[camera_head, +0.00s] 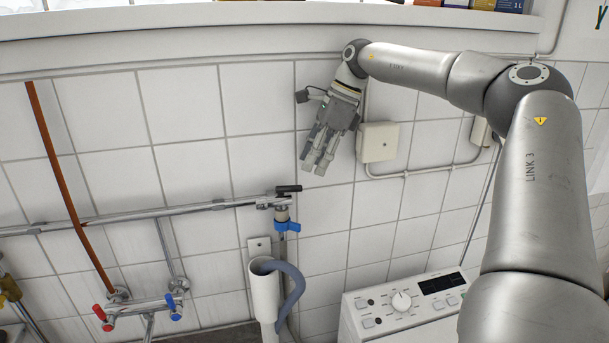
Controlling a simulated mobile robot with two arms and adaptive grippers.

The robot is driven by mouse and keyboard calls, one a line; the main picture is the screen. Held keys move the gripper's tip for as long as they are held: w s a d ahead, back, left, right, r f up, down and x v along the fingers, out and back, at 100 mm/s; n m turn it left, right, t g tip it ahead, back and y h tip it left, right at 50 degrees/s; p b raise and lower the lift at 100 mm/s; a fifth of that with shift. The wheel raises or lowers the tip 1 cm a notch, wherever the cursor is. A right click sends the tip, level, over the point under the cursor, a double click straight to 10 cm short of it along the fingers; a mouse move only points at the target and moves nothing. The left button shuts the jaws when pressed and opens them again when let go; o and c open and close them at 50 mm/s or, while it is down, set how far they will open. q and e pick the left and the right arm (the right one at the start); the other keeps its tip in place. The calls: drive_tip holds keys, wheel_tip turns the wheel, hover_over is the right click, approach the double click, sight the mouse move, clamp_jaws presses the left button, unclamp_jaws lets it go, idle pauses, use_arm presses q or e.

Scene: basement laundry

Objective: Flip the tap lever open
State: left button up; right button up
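A tap with a blue lever (287,226) hangs below the right end of a chrome pipe on the tiled wall. A black lever (288,189) sits on top of that same pipe end. My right gripper (314,168) hangs in front of the wall, above and a little to the right of both levers in the picture. Its fingers point down, are a little apart and hold nothing. It appears clear of the levers, but its depth is hard to judge. My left gripper is not in view.
A grey hose hooks into a white standpipe (264,297) below the tap. A white washing machine (405,312) stands at lower right. A junction box (378,142) with conduit is right of the gripper. A mixer with red and blue handles (146,309) is lower left. A shelf (200,20) runs above.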

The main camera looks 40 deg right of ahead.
sight(301, 185)
drive_tip(key=x, duration=0.2)
drive_tip(key=p+x, duration=0.1)
drive_tip(key=x, duration=0.1)
drive_tip(key=shift+w+a+f, duration=0.1)
drive_tip(key=shift+w+f, duration=0.15)
drive_tip(key=shift+w, duration=0.05)
drive_tip(key=shift+a+f, duration=0.15)
drive_tip(key=shift+f, duration=0.4)
drive_tip(key=shift+w, duration=0.15)
clamp_jaws()
